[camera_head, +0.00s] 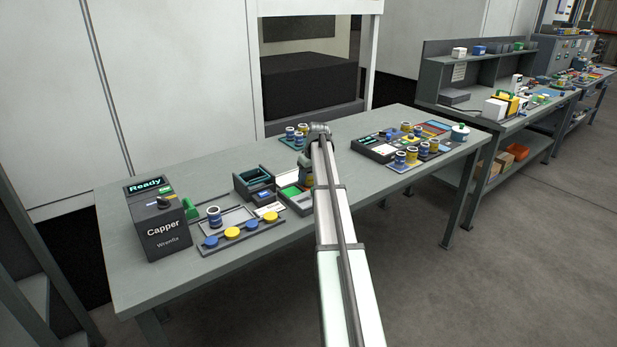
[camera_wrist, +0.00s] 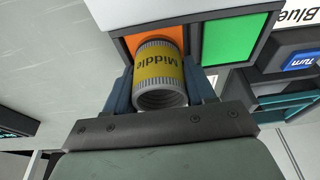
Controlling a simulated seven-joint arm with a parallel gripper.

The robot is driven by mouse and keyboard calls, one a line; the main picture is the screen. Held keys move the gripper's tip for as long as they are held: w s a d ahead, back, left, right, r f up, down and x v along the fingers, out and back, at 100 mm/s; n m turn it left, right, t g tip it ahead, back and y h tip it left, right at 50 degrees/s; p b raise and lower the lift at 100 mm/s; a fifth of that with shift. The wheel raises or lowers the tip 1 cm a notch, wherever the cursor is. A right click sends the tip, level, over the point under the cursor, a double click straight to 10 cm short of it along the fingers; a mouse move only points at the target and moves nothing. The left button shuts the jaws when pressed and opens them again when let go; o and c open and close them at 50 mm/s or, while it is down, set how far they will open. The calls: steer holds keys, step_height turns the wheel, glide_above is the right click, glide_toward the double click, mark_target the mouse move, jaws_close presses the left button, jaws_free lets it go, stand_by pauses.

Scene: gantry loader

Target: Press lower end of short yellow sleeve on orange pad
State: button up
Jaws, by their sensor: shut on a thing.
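A short sleeve (camera_wrist: 158,68) with a yellow band reading "Middle" upside down and grey ribbed ends is in the wrist view. My gripper (camera_wrist: 160,84) is shut on it, one dark blue finger on each side. The open, hollow end faces the camera. The other end points at the orange pad (camera_wrist: 150,36) and covers part of it. I cannot tell whether it touches the pad. In the head view my gripper (camera_head: 306,172) is mostly hidden behind my arm, and the sleeve and orange pad cannot be made out.
A green pad (camera_wrist: 234,38) lies right beside the orange one. A dark tray (camera_wrist: 285,100) and a blue "Turn" label are at right. In the head view, a black Capper box (camera_head: 163,220) and a tray of blue and yellow caps (camera_head: 240,234) are left; several sleeves (camera_head: 411,157) stand right.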

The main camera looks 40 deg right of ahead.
steer(key=shift+r, duration=3)
steer(key=shift+w, duration=0.1)
